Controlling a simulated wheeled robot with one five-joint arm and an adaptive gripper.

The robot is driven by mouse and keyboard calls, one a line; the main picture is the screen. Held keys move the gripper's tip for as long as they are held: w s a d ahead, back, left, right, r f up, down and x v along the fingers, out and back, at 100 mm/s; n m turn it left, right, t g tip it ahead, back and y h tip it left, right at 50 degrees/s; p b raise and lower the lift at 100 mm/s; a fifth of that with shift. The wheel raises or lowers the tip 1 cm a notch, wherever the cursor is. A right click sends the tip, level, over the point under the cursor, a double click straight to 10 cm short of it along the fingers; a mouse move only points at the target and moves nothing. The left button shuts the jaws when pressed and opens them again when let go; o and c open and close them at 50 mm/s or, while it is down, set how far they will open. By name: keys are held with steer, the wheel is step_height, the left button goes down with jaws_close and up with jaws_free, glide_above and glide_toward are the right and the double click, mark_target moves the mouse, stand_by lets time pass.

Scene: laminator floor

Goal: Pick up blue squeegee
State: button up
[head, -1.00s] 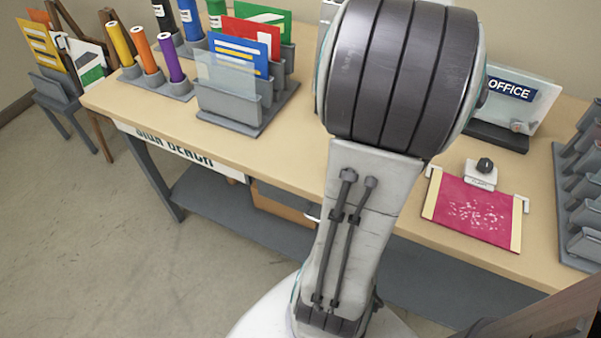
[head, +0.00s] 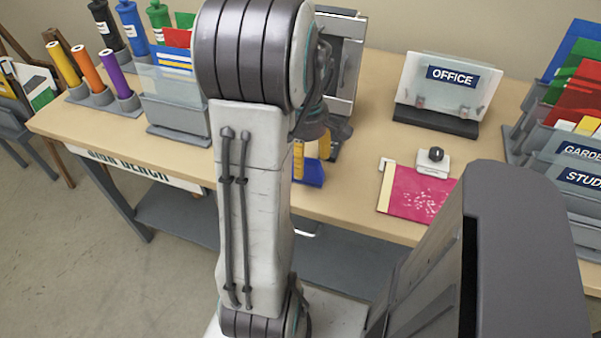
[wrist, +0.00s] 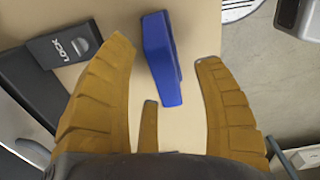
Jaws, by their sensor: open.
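The blue squeegee (wrist: 161,58) lies on the tan bench top in the wrist view, long side running away from me. It shows as a small blue patch (head: 309,174) beside my arm in the head view, partly hidden. The squeegee's near end lies between the fingers, with a gap visible on both sides. I cannot tell how far above the bench the fingertips are. In the head view my gripper (head: 312,158) is mostly hidden behind my arm.
A dark block marked LOCK (wrist: 65,45) sits close to the left finger. The bench edge runs just right of the squeegee. In the head view, a pink sheet (head: 415,192), an OFFICE sign stand (head: 437,122) and a grey rack (head: 560,150) stand to the right.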

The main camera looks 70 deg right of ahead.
steer(key=shift+w+d+f, duration=0.1)
steer(key=shift+f, duration=2.3)
steer(key=shift+o, duration=0.2)
jaws_close()
